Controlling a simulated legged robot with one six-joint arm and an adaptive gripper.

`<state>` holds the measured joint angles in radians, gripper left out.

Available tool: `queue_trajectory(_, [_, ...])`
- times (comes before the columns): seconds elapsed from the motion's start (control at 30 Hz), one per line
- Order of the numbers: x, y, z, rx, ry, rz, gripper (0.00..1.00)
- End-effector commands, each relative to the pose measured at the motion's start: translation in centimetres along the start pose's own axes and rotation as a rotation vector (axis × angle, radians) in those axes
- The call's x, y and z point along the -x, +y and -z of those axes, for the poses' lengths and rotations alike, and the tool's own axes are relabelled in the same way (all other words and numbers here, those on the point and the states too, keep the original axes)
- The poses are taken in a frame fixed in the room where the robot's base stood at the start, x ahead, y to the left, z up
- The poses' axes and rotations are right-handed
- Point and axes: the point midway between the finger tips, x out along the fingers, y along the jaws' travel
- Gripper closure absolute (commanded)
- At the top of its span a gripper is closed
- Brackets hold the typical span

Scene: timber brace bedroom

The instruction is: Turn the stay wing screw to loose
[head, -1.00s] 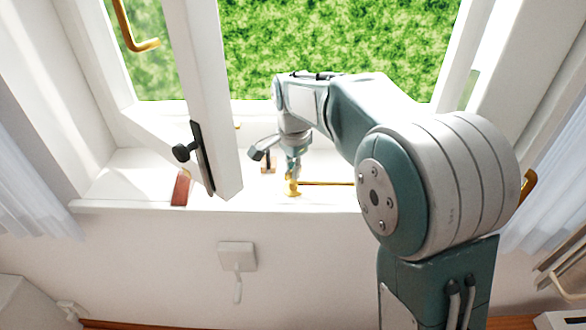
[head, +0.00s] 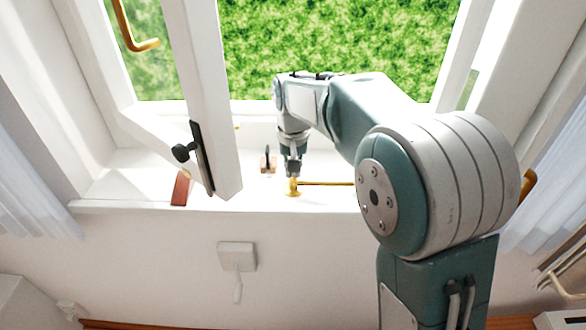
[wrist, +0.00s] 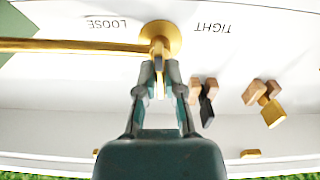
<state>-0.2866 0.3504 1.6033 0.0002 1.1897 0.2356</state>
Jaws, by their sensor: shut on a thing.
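The brass stay wing screw (head: 292,187) stands on the window sill, on a round brass base at one end of the stay rod (head: 328,183). My gripper (head: 292,171) reaches down onto it from above. In the wrist view the fingers of my gripper (wrist: 160,72) are closed on both sides of the wing screw (wrist: 158,46), and the fingers hide part of it. The stay rod (wrist: 75,46) runs left from it. The printed word LOOSE (wrist: 108,23) lies left of the base and TIGHT (wrist: 211,28) right of it, both upside down in this view.
An open white window sash (head: 210,100) with a black handle (head: 182,152) stands left of my arm. A reddish wedge (head: 181,188) sits on the sill below it. A small wooden piece with a black part (head: 268,161) stands just behind the screw.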

Motion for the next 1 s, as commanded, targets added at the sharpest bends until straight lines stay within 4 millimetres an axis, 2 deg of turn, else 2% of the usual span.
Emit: queue_trajectory(1.0, [0.19, -0.09, 0.27, 0.965, 0.013, -0.003, 1.00])
